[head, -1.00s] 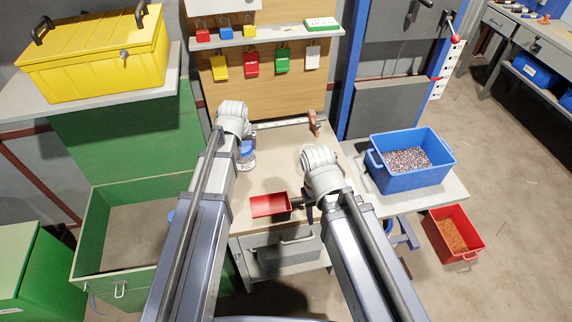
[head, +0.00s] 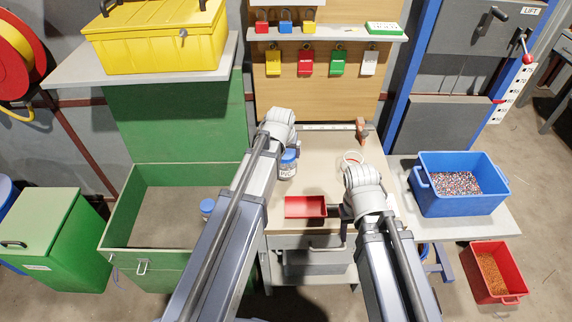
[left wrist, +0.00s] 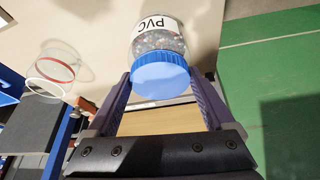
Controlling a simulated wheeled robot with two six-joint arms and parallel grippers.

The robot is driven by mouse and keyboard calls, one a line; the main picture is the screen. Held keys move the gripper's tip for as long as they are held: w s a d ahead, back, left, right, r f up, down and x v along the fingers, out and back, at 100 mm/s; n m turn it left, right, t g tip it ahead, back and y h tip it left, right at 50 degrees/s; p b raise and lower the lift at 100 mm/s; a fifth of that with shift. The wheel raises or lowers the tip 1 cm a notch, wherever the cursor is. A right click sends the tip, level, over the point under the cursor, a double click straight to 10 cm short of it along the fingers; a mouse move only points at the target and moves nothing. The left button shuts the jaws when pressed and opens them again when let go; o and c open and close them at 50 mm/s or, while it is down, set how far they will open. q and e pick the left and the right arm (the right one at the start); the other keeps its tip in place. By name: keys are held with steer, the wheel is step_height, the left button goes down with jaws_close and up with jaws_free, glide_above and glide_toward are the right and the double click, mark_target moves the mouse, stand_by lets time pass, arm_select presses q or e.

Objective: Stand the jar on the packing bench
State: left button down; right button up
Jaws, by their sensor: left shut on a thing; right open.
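The jar (head: 288,168) is clear with a blue lid and grey grains inside. It is upright over the back left of the pale bench top (head: 322,180); whether its base touches is not clear. In the left wrist view the jar (left wrist: 158,38) shows a white PVC label. My left gripper (left wrist: 160,85) is shut on it at the lid; the arm hides its fingers in the head view. My right gripper (head: 343,213) is open and empty, beside the red tray, partly hidden by its own arm.
A red tray (head: 305,207) lies at the bench front. Rings (head: 352,158) and an orange-handled tool (head: 361,130) are at the right. A blue crate (head: 460,205) stands right. The bench middle is clear.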

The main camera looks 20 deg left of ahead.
arm_select(q)
steer(key=shift+f+b, duration=1.8)
steer(key=shift+f, duration=0.2)
jaws_free()
steer(key=shift+r, duration=0.1)
steer(key=a+p+v, duration=0.1)
steer(key=p+v, duration=1)
steer(key=v, duration=0.1)
steer(key=s+d+m+g, duration=0.2)
steer(key=s+d, duration=0.4)
steer(key=s, duration=0.3)
steer(key=s+d+f+m+g, duration=0.1)
steer(key=s+d+m+g, duration=0.2)
steer(key=s+d, duration=0.4)
steer(key=s, duration=0.2)
steer(key=shift+s+d+y, duration=0.2)
steer(key=shift+s+y, duration=0.05)
steer(key=shift+y, duration=0.15)
